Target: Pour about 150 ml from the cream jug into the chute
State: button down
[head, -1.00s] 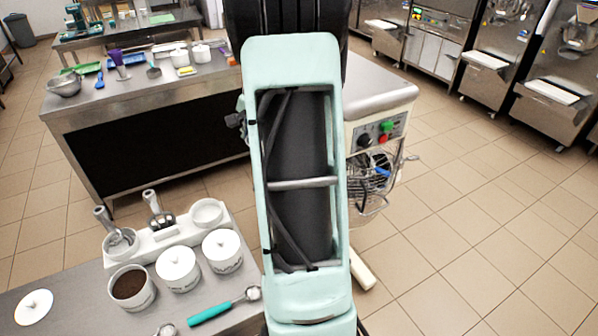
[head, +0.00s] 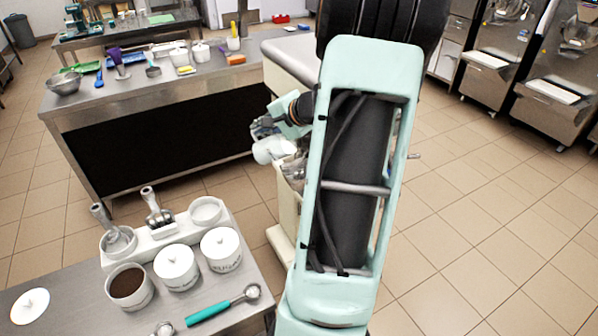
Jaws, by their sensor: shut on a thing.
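My gripper (head: 265,127) shows left of my arm, beyond the near counter, and is shut on a white jug (head: 270,151). The jug looks tilted, with its body lying toward the left. Its opening and contents are too small to make out, and no stream of cream can be seen. A pale machine (head: 287,212) stands just behind and below the jug, with metal parts near the jug's right end. My arm covers much of this machine. I cannot make out the chute, or whether the jug is over it.
The near counter (head: 70,290) holds white lidded pots (head: 176,268), an open pot of brown powder (head: 130,286), scoops in a white holder and a teal-handled spoon (head: 222,306). A dark-fronted counter (head: 160,150) stands behind. Tiled floor is open at right.

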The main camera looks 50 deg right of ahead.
dwell(0.5)
jog(key=shift+s+t+b, duration=0.1)
jog(key=shift+t+b, duration=0.3)
jog(key=shift+d, duration=0.1)
jog(key=shift+s+d+t+b, duration=0.25)
jog(key=shift+s+t+b, duration=0.05)
jog(key=shift+s, duration=0.2)
dwell(0.3)
jog(key=shift+w+m+t+y+b, duration=0.1)
jog(key=shift+m+t+y+b, duration=0.2)
jog(key=shift+t+y+b, duration=0.1)
jog(key=shift+s+d+f+t+b, duration=0.1)
jog(key=shift+s+t+b, duration=0.1)
jog(key=shift+t+b, duration=0.2)
dwell(0.4)
